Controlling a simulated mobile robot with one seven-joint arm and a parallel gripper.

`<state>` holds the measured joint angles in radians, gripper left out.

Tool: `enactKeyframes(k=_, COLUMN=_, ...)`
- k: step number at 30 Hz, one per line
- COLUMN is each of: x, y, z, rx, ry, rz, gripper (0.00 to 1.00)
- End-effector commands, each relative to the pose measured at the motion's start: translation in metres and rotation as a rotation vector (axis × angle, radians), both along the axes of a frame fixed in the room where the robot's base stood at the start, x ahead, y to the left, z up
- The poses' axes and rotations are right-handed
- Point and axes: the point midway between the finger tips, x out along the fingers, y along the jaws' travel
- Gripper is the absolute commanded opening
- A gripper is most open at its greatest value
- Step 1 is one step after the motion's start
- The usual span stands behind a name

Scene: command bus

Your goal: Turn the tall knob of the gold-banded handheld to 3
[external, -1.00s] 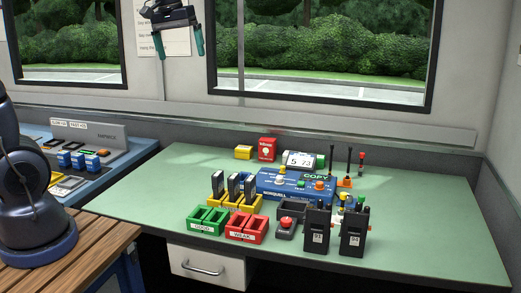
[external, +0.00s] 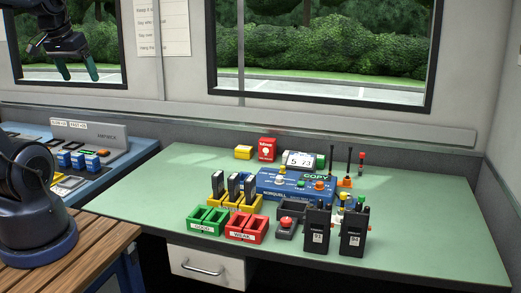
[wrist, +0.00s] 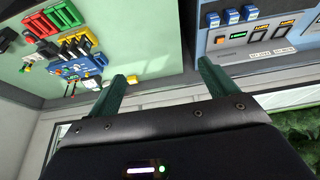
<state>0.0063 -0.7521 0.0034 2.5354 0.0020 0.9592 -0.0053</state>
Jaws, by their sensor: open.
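Two black handhelds stand upright at the front right of the green desk. The left one (external: 317,232) has a label that seems to read 91, the right one (external: 353,236) one that seems to read 94. Small knobs and stubs show on their tops. I cannot make out a gold band, knob heights or knob settings at this size. My gripper (external: 77,73) is open and empty, high at the upper left before the window, far from the handhelds. In the wrist view its two green fingers (wrist: 164,70) are spread with nothing between them.
On the green desk (external: 420,240) stand a blue console (external: 275,187), green trays (external: 208,221), red trays (external: 246,229), a yellow rack (external: 222,205) with black units, and a red button box (external: 286,227) left of the handhelds. A grey-blue panel (external: 100,140) is at left.

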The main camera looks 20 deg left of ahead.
Motion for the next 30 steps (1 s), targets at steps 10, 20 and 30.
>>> enactKeyframes(k=10, x=0.003, y=0.0, z=-0.002, rx=0.004, ry=-0.006, rz=-0.007, gripper=0.34)
enactKeyframes(k=20, x=0.082, y=-0.032, z=-0.023, rx=0.044, ry=-0.133, rz=-0.146, gripper=0.34)
enactKeyframes(k=30, x=0.164, y=-0.105, z=-0.058, rx=0.052, ry=-0.319, rz=-0.357, gripper=0.34)
